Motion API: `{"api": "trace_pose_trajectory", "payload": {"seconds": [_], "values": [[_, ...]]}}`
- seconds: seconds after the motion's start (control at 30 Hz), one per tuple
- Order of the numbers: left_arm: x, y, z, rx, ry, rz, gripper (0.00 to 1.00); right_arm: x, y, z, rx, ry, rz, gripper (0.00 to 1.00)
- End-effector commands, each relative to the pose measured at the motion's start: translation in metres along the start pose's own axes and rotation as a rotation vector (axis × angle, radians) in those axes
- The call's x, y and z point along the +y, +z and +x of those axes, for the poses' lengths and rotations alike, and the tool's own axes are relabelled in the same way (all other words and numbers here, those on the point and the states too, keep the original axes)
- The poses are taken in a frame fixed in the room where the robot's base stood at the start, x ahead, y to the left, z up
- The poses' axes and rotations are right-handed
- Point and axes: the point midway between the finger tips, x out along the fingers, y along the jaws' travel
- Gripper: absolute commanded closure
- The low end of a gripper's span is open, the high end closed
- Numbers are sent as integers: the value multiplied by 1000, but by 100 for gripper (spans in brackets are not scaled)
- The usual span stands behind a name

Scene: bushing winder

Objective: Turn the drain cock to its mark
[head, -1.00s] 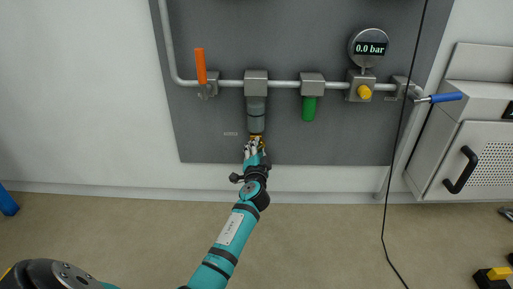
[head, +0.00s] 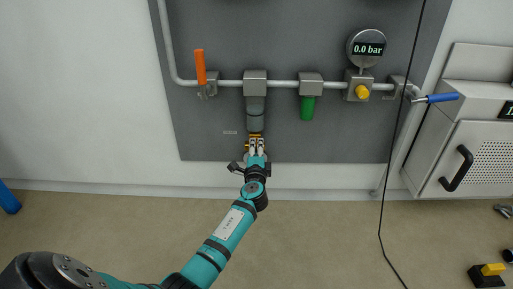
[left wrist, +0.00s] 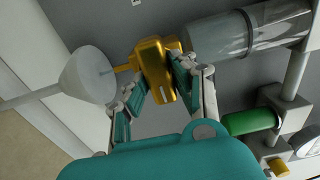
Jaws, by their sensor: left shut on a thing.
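The brass drain cock (head: 255,136) sits at the bottom of the grey filter bowl (head: 255,113) on the wall panel. My left gripper (head: 256,146) reaches up to it from below and is shut on it. In the left wrist view, the drain cock's gold body (left wrist: 156,62) stands between the two fingers (left wrist: 160,88), its lower part at the fingertips. The grey bowl (left wrist: 228,38) lies to its right there. A small light label (head: 230,133) is left of the cock on the panel, too small to read. My right gripper is out of view.
A white funnel-like piece (left wrist: 88,74) is close left of the cock. On the pipe are an orange lever (head: 200,67), a green cylinder (head: 308,108), a yellow knob (head: 363,92) and a gauge (head: 367,47) reading 0.0 bar. A black cable (head: 398,130) hangs at right.

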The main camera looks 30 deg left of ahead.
Motion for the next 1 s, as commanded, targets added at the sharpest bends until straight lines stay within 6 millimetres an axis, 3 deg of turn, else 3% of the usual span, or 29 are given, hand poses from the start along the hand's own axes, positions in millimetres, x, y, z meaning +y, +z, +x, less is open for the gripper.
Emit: {"api": "trace_pose_trajectory", "payload": {"seconds": [0.5, 0.53, 0.67, 1.0], "values": [[0, -1, 0, 2, 0, 19, 100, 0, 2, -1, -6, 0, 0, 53], [0, -1, 0, 3, 0, 19, 70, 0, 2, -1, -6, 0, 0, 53], [0, -1, 0, 2, 0, 18, 53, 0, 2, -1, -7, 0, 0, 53], [1, -1, -4, 1, 0, 15, 52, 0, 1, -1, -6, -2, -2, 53]]}}
